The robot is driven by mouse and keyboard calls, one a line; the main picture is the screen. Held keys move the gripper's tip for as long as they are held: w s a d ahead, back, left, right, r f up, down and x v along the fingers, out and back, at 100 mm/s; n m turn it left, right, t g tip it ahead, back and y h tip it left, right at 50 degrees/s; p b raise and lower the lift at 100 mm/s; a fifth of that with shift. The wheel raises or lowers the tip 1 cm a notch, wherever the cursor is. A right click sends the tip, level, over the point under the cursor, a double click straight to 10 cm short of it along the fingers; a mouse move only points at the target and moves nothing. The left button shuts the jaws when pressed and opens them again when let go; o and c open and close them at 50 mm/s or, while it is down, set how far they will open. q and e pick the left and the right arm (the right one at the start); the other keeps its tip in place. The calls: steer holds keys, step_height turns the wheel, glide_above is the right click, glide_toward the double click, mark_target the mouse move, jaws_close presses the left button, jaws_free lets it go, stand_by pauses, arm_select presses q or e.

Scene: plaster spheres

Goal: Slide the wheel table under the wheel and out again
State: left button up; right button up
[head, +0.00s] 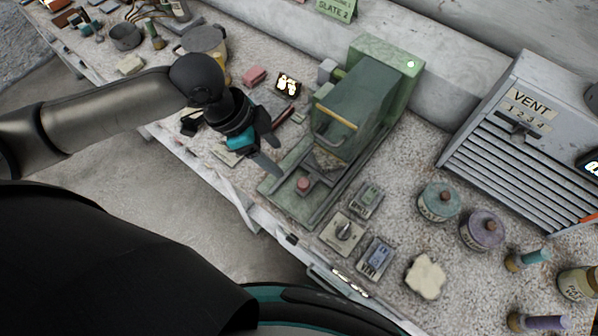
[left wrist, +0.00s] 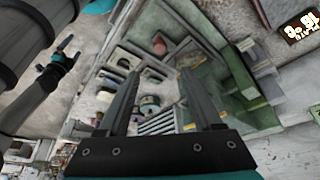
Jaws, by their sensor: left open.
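The green grinding machine (head: 365,105) stands on the speckled bench. Its low table (head: 285,195) with rails sticks out at the front and carries a red knob (head: 303,184). The knob also shows in the left wrist view (left wrist: 158,42). A hood with a yellow-edged bar (head: 337,117) covers the upper part; I cannot make out the wheel. My left gripper (head: 272,152) is open and empty, above the left side of the table, apart from the knob in the picture. In the left wrist view, my right gripper (left wrist: 67,45) shows small at the left; its jaws are unclear.
Small switch boxes (head: 342,232) and a pale lump (head: 425,277) lie right of the machine. Lidded jars (head: 439,201) and a vent cabinet (head: 520,130) stand further right. A pink block (head: 254,75) and a small display (head: 288,85) lie behind my left gripper.

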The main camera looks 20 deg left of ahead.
mark_target(303, 183)
arm_select(q)
steer(key=b+x, duration=0.1)
steer(key=x, duration=1.2)
steer(key=shift+w+d+f+b, duration=0.1)
steer(key=shift+d+f+b, duration=0.15)
steer(key=shift+f+b, duration=0.1)
steer(key=shift+c, duration=0.3)
jaws_close()
stand_by(0.4)
